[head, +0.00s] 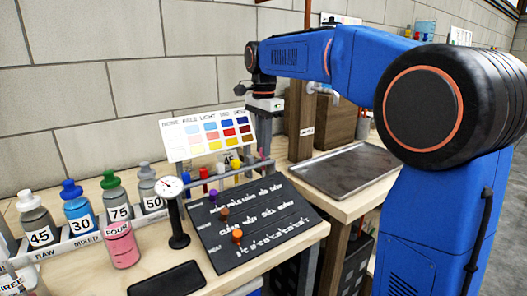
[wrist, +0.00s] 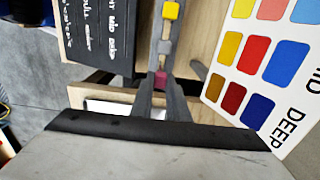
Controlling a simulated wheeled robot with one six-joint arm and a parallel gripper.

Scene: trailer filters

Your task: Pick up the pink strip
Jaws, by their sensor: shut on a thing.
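The pink strip (wrist: 160,79) shows in the wrist view as a small pink piece between my fingers. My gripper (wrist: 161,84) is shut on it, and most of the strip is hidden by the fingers. In the head view my gripper (head: 262,138) points down just right of the colour chart, above the back end of the rail on the black board.
The colour chart (head: 208,134) stands close beside my gripper. The black board (head: 255,222) carries several coloured pegs. A dial gauge (head: 170,187), a pink bottle (head: 121,246) and a row of bottles stand left. A metal tray (head: 350,170) lies right, empty.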

